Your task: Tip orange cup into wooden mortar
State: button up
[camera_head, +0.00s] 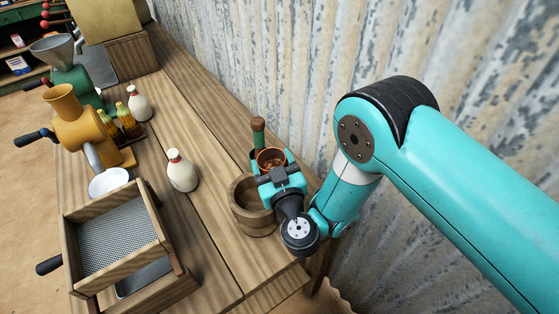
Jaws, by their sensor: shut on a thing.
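The orange cup (271,157) is held between the jaws of my gripper (271,166), with brown contents showing in its open top. It looks roughly upright, above or just behind the wooden mortar. The wooden mortar (244,213) stands near the right edge of the table, and its hollow is partly hidden by my gripper. A green and brown handle, perhaps a pestle (258,133), stands up behind the cup; its lower end is hidden.
White bottles (183,172) stand left of the mortar. A wooden sieve box (120,240) is at the lower left. Yellow (83,125) and green (72,80) grinders stand at the upper left. A corrugated wall (300,60) runs close along the right.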

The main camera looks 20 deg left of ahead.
jog(key=shift+s+a, duration=0.1)
jog(key=shift+a, duration=0.35)
jog(key=shift+r+n+y+b, duration=0.15)
jog(key=shift+n+y+b, duration=0.15)
jog(key=shift+n+b, duration=0.45)
jog(key=shift+t, duration=0.3)
jog(key=shift+f+n+y+b, duration=0.3)
jog(key=shift+n+b, duration=0.65)
jog(key=shift+b, duration=0.4)
jog(key=shift+f+n+y+b, duration=0.15)
jog(key=shift+n+y+b, duration=0.45)
jog(key=shift+n+b, duration=1.95)
jog(key=shift+s+a+f+n+y+b, duration=0.15)
jog(key=shift+n+y+b, duration=0.45)
jog(key=shift+b, duration=0.95)
